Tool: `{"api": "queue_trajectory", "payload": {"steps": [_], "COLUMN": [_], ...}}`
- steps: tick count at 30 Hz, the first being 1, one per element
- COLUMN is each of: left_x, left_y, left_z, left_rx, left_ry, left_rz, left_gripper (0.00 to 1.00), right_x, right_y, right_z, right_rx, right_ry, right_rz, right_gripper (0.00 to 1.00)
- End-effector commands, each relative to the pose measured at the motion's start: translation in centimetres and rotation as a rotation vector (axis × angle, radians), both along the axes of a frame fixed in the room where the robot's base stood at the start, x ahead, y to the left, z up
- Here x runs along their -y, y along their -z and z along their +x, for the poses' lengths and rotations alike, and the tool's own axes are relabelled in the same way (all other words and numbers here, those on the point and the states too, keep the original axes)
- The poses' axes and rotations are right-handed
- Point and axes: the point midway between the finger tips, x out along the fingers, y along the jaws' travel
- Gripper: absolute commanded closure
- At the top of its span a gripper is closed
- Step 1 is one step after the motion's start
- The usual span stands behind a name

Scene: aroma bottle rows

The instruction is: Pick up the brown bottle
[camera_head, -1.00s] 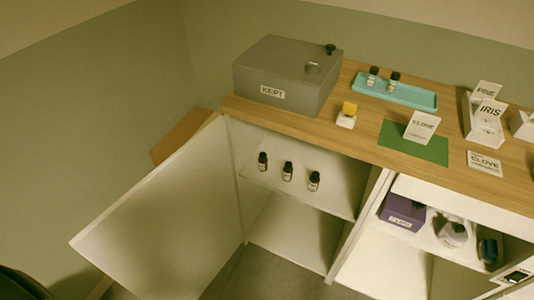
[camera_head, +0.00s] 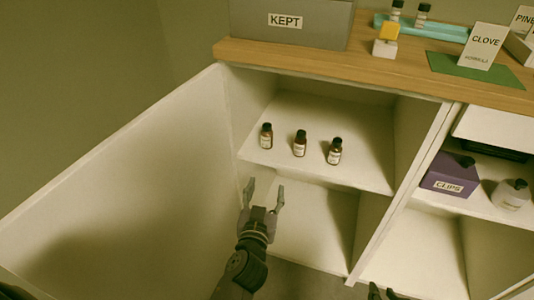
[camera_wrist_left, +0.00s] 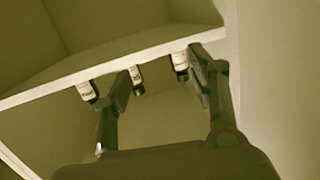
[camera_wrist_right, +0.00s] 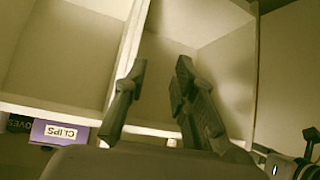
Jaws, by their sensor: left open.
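Three small brown bottles with dark caps and pale labels stand upright in a row on the cabinet's upper shelf (camera_head: 300,112): a left one (camera_head: 266,136), a middle one (camera_head: 300,143) and a right one (camera_head: 335,151). All three also show, caps downward, in the left wrist view (camera_wrist_left: 136,76). I cannot tell which is meant. My left gripper (camera_head: 265,190) is open and empty, lower in the head view than the shelf's front edge, apart from the bottles. My right gripper (camera_wrist_right: 161,65) is open and empty; only its tips show at the bottom of the head view.
An open cabinet door (camera_head: 120,190) stands left of my left gripper. A divider (camera_head: 405,190) bounds the compartment on the right; beyond it sits a purple CLIPS box (camera_head: 450,172). On the worktop are a grey KEPT box (camera_head: 320,30) and a teal tray (camera_head: 445,30) with two bottles.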

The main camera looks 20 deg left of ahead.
Motion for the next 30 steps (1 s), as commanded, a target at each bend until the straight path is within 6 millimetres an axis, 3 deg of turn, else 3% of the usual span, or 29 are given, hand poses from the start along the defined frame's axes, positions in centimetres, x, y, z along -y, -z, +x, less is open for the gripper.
{"api": "queue_trajectory", "payload": {"steps": [4,9,16,24,30], "left_x": [-1.1,-1.7,-2.5,-3.5,-3.7], "left_y": [-3.1,-4.6,-4.6,-4.5,-4.4], "left_z": [-0.2,0.8,5.2,10.2,11.7], "left_rx": [0.099,0.132,0.131,0.128,0.127], "left_ry": [-0.043,-0.056,-0.055,-0.055,-0.055], "left_rz": [-0.019,-0.022,-0.019,-0.02,-0.023], "left_gripper": [0.47,0.47,0.47,0.47,0.47], "right_x": [0.0,0.2,0.4,0.2,0.0], "right_y": [-2.1,-3.0,-2.5,-3.0,-3.4], "right_z": [-0.3,-0.8,-1.4,-0.7,-0.2], "right_rx": [0.049,0.044,0.004,0.046,0.078], "right_ry": [0.0,0.001,0.004,0.001,-0.001], "right_rz": [0.009,0.007,-0.002,0.007,0.013], "right_gripper": [0.75,0.75,0.75,0.75,0.75]}}
